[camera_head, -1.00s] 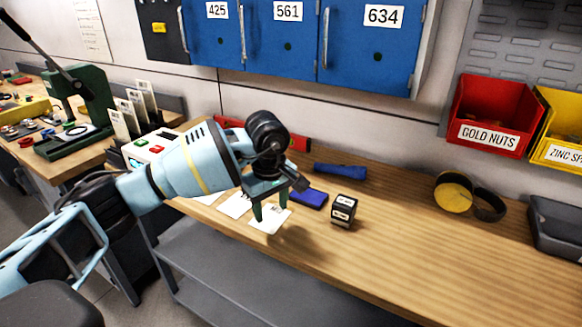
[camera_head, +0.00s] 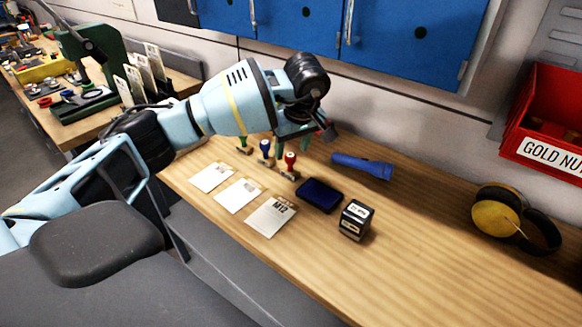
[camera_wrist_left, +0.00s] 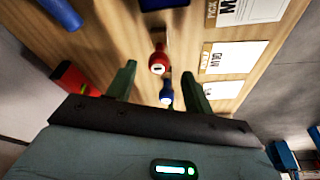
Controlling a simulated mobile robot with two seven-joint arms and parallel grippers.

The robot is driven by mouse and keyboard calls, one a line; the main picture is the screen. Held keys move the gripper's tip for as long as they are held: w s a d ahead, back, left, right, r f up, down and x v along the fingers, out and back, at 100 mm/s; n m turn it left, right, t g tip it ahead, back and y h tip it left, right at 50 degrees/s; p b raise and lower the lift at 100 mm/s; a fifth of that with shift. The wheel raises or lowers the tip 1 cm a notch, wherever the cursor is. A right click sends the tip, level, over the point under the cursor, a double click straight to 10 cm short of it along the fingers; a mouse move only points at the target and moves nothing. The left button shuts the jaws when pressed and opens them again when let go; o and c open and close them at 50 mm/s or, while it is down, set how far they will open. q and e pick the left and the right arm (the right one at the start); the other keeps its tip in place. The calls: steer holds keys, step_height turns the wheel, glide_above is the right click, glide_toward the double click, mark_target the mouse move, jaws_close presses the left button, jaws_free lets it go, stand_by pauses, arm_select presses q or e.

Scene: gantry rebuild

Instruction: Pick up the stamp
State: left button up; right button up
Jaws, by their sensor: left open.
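Three small stamps stand on the wooden bench: one green-handled (camera_head: 244,146), one blue-handled (camera_head: 265,150) and one red-handled (camera_head: 290,164). My left gripper (camera_head: 291,146) is open and empty, above and close to the red and blue stamps. In the left wrist view, the red stamp (camera_wrist_left: 158,60) and the blue stamp (camera_wrist_left: 166,93) show between the two green fingers (camera_wrist_left: 160,85), apart from both. A black block with white labels (camera_head: 356,220) stands farther right, beside a dark blue pad (camera_head: 319,195). My right gripper is not in view.
Three white cards (camera_head: 238,195) lie along the front edge. A blue flashlight (camera_head: 362,166) lies behind the pad. Yellow and black earmuffs (camera_head: 503,217) lie at right, under a red bin (camera_head: 549,125). The bench's right front is clear. Blue cabinets (camera_head: 400,40) hang above.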

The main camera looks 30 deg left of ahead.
mark_target(290, 155)
arm_select(q)
steer(key=shift+w+a+f, duration=0.1)
steer(key=shift+a+f, duration=0.1)
steer(key=shift+f, duration=0.4)
steer(key=x, duration=0.4)
steer(key=shift+w+a+f, duration=0.1)
steer(key=shift+w+f, duration=0.05)
steer(key=shift+f, duration=0.2)
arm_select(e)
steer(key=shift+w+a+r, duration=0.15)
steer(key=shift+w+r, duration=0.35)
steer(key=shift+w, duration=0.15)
arm_select(q)
steer(key=c, duration=1.1)
steer(key=shift+r, duration=0.15)
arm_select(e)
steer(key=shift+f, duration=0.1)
